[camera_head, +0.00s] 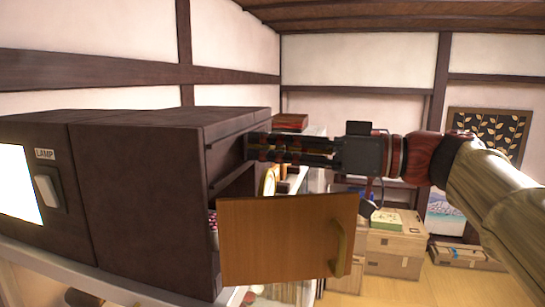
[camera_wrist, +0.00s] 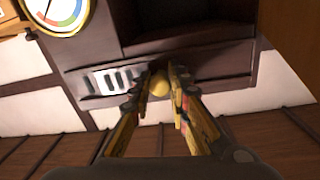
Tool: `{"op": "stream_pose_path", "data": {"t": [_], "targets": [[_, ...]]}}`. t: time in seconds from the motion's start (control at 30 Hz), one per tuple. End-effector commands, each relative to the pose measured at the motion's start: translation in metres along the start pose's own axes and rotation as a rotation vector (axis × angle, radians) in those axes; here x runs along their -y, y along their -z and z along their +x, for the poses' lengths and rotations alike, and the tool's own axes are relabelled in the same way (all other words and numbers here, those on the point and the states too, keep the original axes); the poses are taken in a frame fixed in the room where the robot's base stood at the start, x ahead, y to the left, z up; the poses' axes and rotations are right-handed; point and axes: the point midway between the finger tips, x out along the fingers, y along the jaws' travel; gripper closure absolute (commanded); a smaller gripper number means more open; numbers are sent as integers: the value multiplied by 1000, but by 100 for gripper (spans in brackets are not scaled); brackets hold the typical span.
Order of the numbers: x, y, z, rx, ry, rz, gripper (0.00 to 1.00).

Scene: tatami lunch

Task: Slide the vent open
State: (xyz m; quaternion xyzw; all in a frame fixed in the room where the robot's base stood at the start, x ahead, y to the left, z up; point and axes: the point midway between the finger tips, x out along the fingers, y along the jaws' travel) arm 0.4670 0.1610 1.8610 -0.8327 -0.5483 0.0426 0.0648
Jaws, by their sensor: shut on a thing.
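The vent (camera_wrist: 115,79) shows in the wrist view as a pale strip with several dark slots, set in the dark front rail of a cabinet. A yellow knob (camera_wrist: 159,86) sits just right of the slots. My gripper (camera_wrist: 168,75) has its fingers on both sides of the knob and is shut on it. In the head view my gripper (camera_head: 252,146) reaches the upper front of the dark cabinet (camera_head: 140,190) from the right. The vent and the knob cannot be made out there.
A wooden door (camera_head: 280,240) with a brass handle (camera_head: 338,248) stands open below my gripper. A lamp switch (camera_head: 47,190) is on the left unit. Cardboard boxes (camera_head: 393,240) stand on the floor behind.

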Motion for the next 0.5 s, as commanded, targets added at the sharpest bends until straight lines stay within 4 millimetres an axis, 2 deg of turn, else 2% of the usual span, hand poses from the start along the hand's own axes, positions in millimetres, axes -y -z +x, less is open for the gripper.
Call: {"op": "stream_pose_path", "data": {"t": [0.37, 0.4, 0.5], "targets": [[3, 0, 0, 0, 0, 1, 100], [3, 0, 0, 0, 0, 1, 81], [3, 0, 0, 0, 0, 1, 75]]}}
